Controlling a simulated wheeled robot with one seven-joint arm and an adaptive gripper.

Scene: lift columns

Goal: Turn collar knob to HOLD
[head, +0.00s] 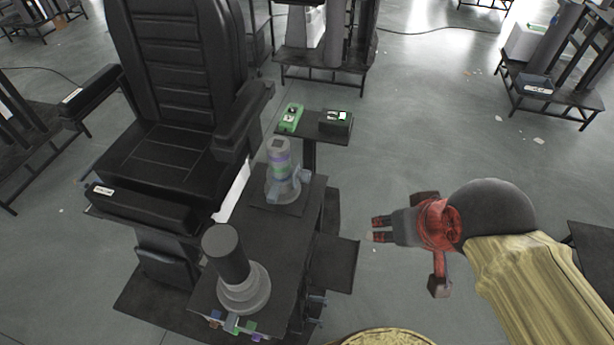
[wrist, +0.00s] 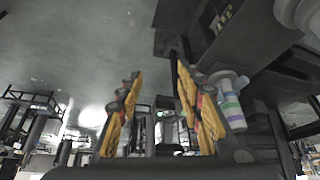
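Two lift columns stand on a dark bench beside the chair. The near one (head: 228,255) has a black cylinder in a pale grey stepped collar (head: 245,290), with small coloured tabs at the bench edge below. The far one (head: 279,170) is grey with purple and green bands and a pale blue-grey knob-like part at its side. A banded column (wrist: 232,103) also shows in the wrist view, right of my fingers. No HOLD mark is readable. My gripper (head: 378,229) is right of the bench, apart from both columns. Its yellow fingers (wrist: 157,112) are spread and empty.
A black padded chair (head: 175,95) stands left of the bench. A small shelf (head: 318,130) behind the far column carries a green box (head: 291,118) and a dark box (head: 336,123). A low dark plate (head: 335,265) juts out right of the bench. Open floor lies between bench and gripper.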

